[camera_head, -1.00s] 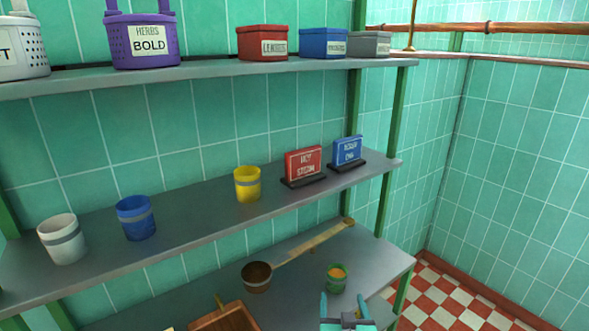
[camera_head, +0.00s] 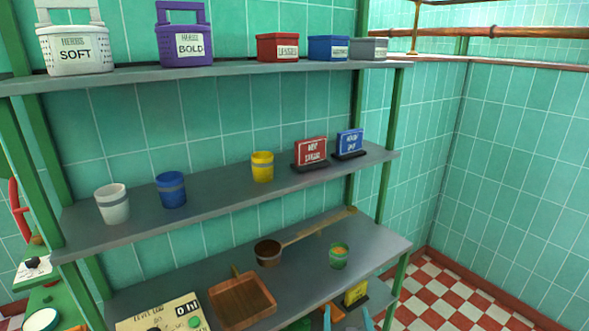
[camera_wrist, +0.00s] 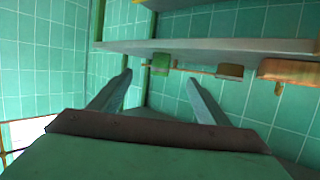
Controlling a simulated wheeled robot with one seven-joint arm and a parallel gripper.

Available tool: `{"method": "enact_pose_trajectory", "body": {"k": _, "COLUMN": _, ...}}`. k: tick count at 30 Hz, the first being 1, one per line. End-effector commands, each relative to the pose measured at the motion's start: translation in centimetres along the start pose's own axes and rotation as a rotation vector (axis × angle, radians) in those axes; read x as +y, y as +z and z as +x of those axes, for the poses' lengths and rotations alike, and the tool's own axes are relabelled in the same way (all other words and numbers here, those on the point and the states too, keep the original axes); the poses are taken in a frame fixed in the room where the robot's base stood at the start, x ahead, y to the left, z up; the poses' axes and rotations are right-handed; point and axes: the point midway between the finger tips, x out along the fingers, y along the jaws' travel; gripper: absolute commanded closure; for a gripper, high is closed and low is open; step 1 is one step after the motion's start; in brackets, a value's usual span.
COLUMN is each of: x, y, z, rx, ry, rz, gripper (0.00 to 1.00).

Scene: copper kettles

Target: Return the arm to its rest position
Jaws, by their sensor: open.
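My gripper (camera_head: 347,318) shows at the bottom edge of the head view, in front of the shelf unit. Its two light blue fingers stand apart. In the wrist view my gripper (camera_wrist: 158,80) is open, with nothing between the fingers. The rest of my arm is out of the head view.
A wooden tray (camera_head: 242,300) and a lettered board (camera_head: 160,318) are on that shelf's left part. A yellow sign (camera_head: 356,294) is close by the gripper. White (camera_head: 112,204), blue (camera_head: 171,190) and yellow (camera_head: 262,167) cups stand on the middle shelf. Open floor (camera_head: 450,300) lies at right.

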Motion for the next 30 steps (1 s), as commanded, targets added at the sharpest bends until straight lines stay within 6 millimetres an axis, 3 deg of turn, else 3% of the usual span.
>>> {"method": "enact_pose_trajectory", "body": {"k": 8, "x": -1.3, "y": 4.0, "z": -2.0, "rx": 0.0, "ry": 0.003, "rz": 0.008, "gripper": 0.3}}
{"method": "enact_pose_trajectory", "body": {"k": 14, "x": -2.6, "y": 8.1, "z": -4.7, "rx": 0.001, "ry": 0.006, "rz": 0.014, "gripper": 0.3}}
{"method": "enact_pose_trajectory", "body": {"k": 21, "x": -4.8, "y": 14.1, "z": -10.6, "rx": 0.007, "ry": 0.006, "rz": 0.017, "gripper": 0.3}}
{"method": "enact_pose_trajectory", "body": {"k": 30, "x": -6.8, "y": 19.3, "z": -19.4, "rx": 0.019, "ry": -0.005, "rz": 0.009, "gripper": 0.3}}
